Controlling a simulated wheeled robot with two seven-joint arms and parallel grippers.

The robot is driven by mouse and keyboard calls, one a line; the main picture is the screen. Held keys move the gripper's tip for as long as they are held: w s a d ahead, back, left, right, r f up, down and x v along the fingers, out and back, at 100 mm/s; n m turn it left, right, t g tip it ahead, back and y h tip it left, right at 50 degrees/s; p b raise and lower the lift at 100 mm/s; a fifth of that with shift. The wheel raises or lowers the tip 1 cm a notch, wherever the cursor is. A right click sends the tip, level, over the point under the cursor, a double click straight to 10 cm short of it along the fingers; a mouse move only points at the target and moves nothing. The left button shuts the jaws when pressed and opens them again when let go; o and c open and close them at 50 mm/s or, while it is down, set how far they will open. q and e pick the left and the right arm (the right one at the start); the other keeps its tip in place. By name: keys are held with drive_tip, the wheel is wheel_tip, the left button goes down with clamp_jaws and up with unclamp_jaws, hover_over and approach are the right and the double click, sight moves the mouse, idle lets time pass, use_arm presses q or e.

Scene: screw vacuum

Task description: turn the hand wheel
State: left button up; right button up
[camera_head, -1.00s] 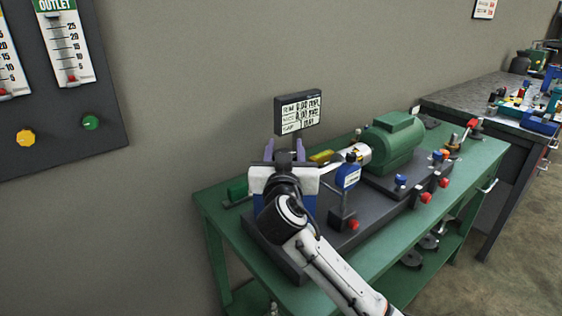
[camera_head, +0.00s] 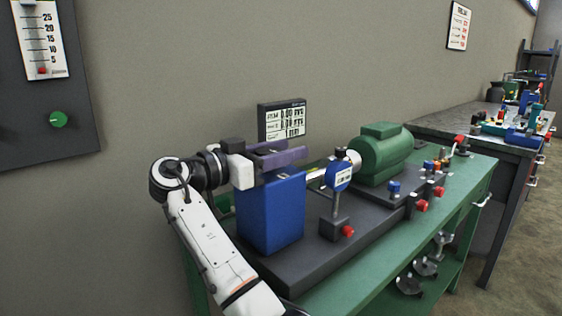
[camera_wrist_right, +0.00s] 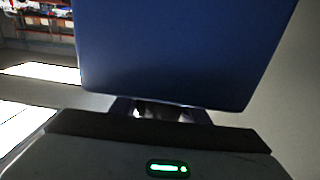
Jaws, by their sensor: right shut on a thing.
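My right gripper (camera_head: 285,151) shows in the head view above a tall blue block (camera_head: 268,213). Its purple fingers point right, with a gap between them. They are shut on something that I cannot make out. No hand wheel can be clearly picked out; one may be hidden behind the gripper or the block. In the right wrist view the blue block (camera_wrist_right: 180,50) fills the upper middle, close to the gripper body, and hides the fingertips. My left gripper is not in view.
The block stands on a dark base plate (camera_head: 285,275) on a green bench (camera_head: 455,195). To its right are a blue dial gauge (camera_head: 339,177), a green motor (camera_head: 383,154) and several red knobs. A display (camera_head: 282,120) stands behind. A cluttered workbench (camera_head: 450,123) is farther right.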

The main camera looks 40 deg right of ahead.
drive_tip(key=shift+s+m+g+b, duration=0.2)
drive_tip(key=shift+m+g, duration=0.2)
drive_tip(key=shift+g, duration=0.2)
drive_tip(key=shift+s+m+g+b, duration=0.15)
drive_tip(key=shift+m+g, duration=0.25)
drive_tip(key=shift+g, duration=0.2)
drive_tip(key=shift+m+g, duration=0.3)
drive_tip(key=shift+g, duration=0.2)
drive_tip(key=shift+s+g, duration=0.1)
drive_tip(key=shift+g, duration=0.2)
drive_tip(key=o, duration=1.1)
